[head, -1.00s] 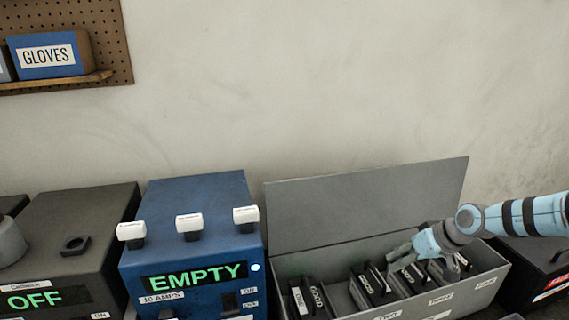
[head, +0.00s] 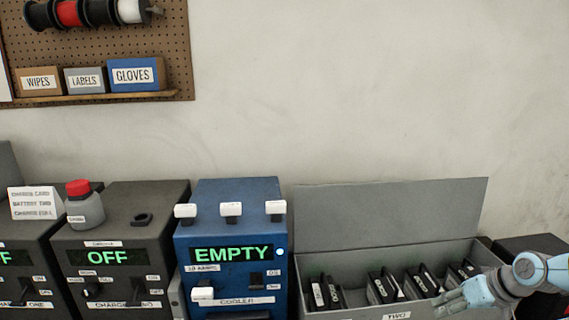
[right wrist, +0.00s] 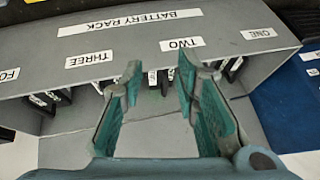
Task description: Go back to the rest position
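My right gripper (head: 455,298) is at the front right of the grey battery rack (head: 330,262) in the head view. In the right wrist view its two teal-padded fingers (right wrist: 158,78) are apart with nothing between them. The rack (right wrist: 60,62) lies beyond them, with labels ONE, TWO, THREE and a partly cut-off one. Several dark batteries (head: 380,288) stand in the rack. My left gripper is in neither view.
A blue cooler (head: 235,225) reading EMPTY stands left of the rack. A pegboard (head: 170,50) hangs above. The wall between is bare.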

